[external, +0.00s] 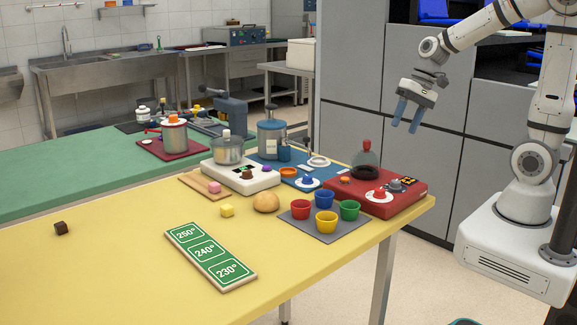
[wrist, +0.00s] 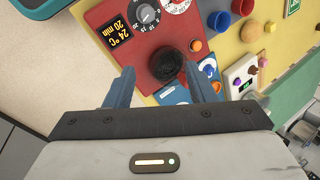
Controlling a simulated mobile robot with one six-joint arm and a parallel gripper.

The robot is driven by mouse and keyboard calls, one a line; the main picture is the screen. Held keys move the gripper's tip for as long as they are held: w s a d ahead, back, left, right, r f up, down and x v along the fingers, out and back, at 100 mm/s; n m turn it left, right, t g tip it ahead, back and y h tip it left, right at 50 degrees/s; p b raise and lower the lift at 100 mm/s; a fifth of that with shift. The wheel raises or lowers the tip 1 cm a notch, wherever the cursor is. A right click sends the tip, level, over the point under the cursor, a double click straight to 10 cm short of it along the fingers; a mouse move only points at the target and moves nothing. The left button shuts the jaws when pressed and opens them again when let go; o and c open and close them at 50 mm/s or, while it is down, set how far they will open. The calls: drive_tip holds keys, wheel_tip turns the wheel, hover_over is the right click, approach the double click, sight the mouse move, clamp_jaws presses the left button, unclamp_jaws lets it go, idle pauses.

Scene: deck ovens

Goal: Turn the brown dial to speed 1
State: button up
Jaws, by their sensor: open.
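A small brown dial (external: 247,175) sits on the front of a white appliance (external: 225,177) with a dark display, beside a purple knob (external: 266,168). A glass pot (external: 228,151) stands on the appliance. The dial's speed marks are too small to read. In the wrist view the white appliance (wrist: 231,78) is at the right; its dial is tiny there. My gripper (external: 407,116) is open and empty, high above the red appliance and well right of the dial. In the wrist view the gripper (wrist: 162,72) has its fingers apart over the red appliance.
The red appliance (external: 405,203) carries a dark round plate (external: 368,172), a red knob and a grey knob. Coloured cups (external: 325,223) stand on a grey mat in front. A bun (external: 266,202) lies nearby. A green temperature board (external: 208,257) lies on the yellow table, whose left part is mostly clear.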

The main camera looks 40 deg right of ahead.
drive_tip(key=w+a+f+m+y+p, duration=0.2)
drive_tip(key=w+a+m+y, duration=0.45)
drive_tip(key=w+a, duration=0.8)
drive_tip(key=m+t+y+p, duration=0.2)
drive_tip(key=m+t, duration=0.2)
drive_tip(key=m, duration=0.8)
approach(247, 174)
drive_tip(key=shift+w+r+n+h, duration=0.25)
drive_tip(key=shift+w, duration=0.45)
drive_tip(key=shift+p+x, duration=1.05)
drive_tip(key=shift+x, duration=2.85)
drive_tip(key=shift+f, duration=0.1)
drive_tip(key=shift+c, duration=0.4)
drive_tip(key=c, duration=0.9)
drive_tip(key=shift+o, duration=0.2)
